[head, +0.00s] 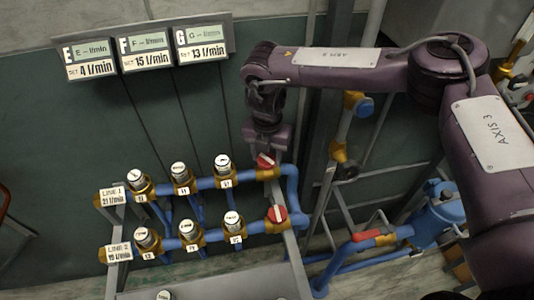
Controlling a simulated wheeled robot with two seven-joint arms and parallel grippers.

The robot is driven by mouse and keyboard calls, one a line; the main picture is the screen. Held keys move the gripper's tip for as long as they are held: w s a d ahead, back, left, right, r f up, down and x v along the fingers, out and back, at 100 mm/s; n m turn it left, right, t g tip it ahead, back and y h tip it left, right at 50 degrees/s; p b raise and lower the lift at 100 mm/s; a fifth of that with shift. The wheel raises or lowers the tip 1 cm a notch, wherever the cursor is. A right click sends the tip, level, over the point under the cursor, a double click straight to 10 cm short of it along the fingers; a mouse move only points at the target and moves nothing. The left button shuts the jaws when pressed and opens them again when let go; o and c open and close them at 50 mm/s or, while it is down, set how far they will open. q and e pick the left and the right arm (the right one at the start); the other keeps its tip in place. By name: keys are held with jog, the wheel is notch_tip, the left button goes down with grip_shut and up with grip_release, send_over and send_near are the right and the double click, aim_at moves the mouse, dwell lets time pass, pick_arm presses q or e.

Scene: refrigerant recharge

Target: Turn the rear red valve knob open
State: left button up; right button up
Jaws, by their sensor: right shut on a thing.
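The rear red valve knob (265,161) sits at the right end of the upper blue pipe row, on a brass fitting. My right gripper (268,150) reaches down from above and is shut on this knob, hiding part of it. A second red knob (277,215) with a pale stripe sits at the right end of the lower pipe row, apart from the gripper. My left gripper is not in view.
Several round valve caps line the LINE 1 (113,195) and LINE 2 (118,252) pipes. A display panel (145,50) hangs on the back wall. A red-handled valve (374,235) and a blue vessel (438,212) stand at the right, near my arm.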

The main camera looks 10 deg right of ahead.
jog(key=shift+r+n, duration=0.1)
jog(key=shift+n, duration=1.2)
jog(key=n, duration=0.3)
jog(key=shift+w, duration=0.1)
jog(key=shift+n, duration=0.7)
jog(key=n, duration=0.2)
jog(key=shift+n+b, duration=0.35)
jog(key=shift+n, duration=0.05)
jog(key=o, duration=0.7)
jog(key=shift+n, duration=0.3)
jog(key=shift+o, duration=1.3)
